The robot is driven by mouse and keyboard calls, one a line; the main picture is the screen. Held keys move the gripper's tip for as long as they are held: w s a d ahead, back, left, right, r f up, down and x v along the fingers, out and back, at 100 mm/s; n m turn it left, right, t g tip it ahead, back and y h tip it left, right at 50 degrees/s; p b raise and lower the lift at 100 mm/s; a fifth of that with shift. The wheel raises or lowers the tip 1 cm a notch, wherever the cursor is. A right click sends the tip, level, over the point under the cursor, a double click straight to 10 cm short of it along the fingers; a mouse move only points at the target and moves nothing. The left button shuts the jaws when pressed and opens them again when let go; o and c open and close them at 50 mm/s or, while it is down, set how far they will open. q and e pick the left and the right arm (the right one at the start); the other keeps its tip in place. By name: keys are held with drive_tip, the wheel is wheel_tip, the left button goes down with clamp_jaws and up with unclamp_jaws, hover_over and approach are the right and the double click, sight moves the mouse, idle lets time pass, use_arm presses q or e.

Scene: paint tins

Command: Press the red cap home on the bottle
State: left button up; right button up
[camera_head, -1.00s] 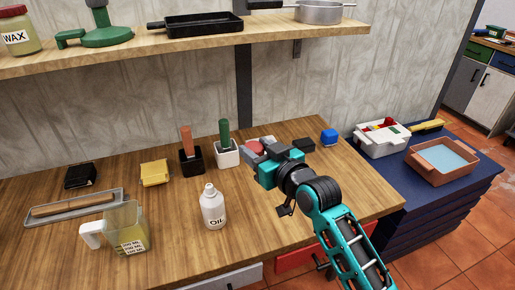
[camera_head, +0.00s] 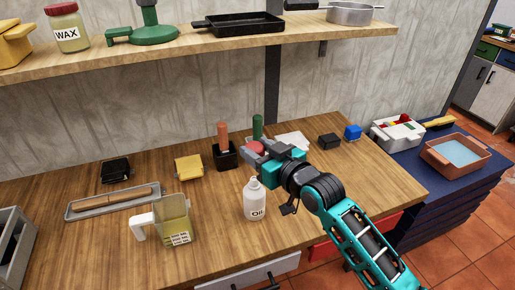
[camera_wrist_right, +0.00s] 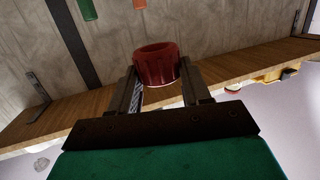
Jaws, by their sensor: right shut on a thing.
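The white bottle (camera_head: 255,201) labelled "Oil" stands upright on the wooden workbench (camera_head: 110,235), its narrow neck bare. My right gripper (camera_head: 257,151) is shut on the red cap (camera_head: 256,147), holding it above and behind the bottle, apart from the neck. The gripper partly hides the cap in the head view. In the right wrist view the red cap (camera_wrist_right: 156,66) sits between the two fingers of my right gripper (camera_wrist_right: 160,84); the bottle does not show there. My left gripper is not in view.
Behind the bottle stand a black holder (camera_head: 225,155) with an orange handle and a green handle (camera_head: 257,127). To the left are a measuring jug (camera_head: 174,222), a yellow box (camera_head: 189,168) and a grey tray (camera_head: 75,211). A loaded shelf (camera_head: 180,57) runs above.

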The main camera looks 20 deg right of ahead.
drive_tip(key=shift+a, duration=0.1)
idle(0.4)
drive_tip(key=b, duration=0.4)
hover_over(258, 188)
drive_tip(key=shift+f, duration=2.95)
drive_tip(key=shift+f, duration=0.55)
drive_tip(key=shift+f, duration=1.25)
drive_tip(key=o, duration=1)
drive_tip(key=shift+c, duration=0.2)
